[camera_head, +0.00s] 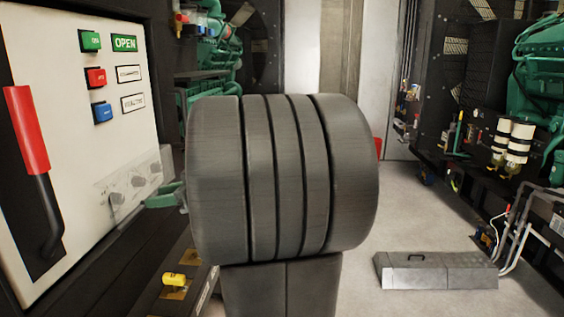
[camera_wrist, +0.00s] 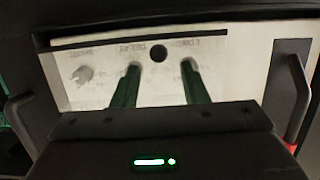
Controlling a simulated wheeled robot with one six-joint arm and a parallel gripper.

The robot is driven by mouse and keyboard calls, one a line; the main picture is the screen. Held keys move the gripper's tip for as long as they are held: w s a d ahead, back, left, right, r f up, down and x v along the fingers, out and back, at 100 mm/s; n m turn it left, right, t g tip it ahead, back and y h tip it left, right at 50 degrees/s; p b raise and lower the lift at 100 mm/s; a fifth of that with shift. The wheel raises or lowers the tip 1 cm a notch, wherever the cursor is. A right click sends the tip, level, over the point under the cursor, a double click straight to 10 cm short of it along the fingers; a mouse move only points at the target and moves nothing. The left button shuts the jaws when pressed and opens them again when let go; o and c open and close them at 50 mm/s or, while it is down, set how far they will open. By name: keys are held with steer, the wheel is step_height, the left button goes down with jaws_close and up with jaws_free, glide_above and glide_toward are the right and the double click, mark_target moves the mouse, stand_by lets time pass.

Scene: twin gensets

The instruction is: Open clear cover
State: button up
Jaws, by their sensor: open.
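The clear cover (camera_head: 130,188) is a see-through sheet low on the white control panel (camera_head: 75,120), at the left in the head view. Several grey knobs show through it. It looks closed over them. In the wrist view the cover (camera_wrist: 100,62) fills the upper middle, with knobs, faint labels and a black round spot behind or on it. My gripper (camera_wrist: 162,66) is open, its two green fingers pointing at the cover's knob area. Whether the tips touch the cover cannot be told. In the head view my gripper (camera_head: 166,195) is mostly hidden behind my dark arm.
A red-handled lever (camera_head: 27,130) is at the panel's left. Green, red and blue buttons (camera_head: 95,77) sit above the cover. A yellow knob (camera_head: 174,280) is on the ledge below. A grey ramp-like block (camera_head: 435,270) lies on the floor at right, before green machinery (camera_head: 540,80).

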steer(key=d+f+y+b, duration=0.2)
steer(key=d, duration=0.3)
steer(key=shift+s+d+y, duration=0.15)
steer(key=shift+d+y, duration=0.15)
steer(key=shift+d, duration=0.1)
steer(key=shift+s, duration=0.1)
stand_by(0.5)
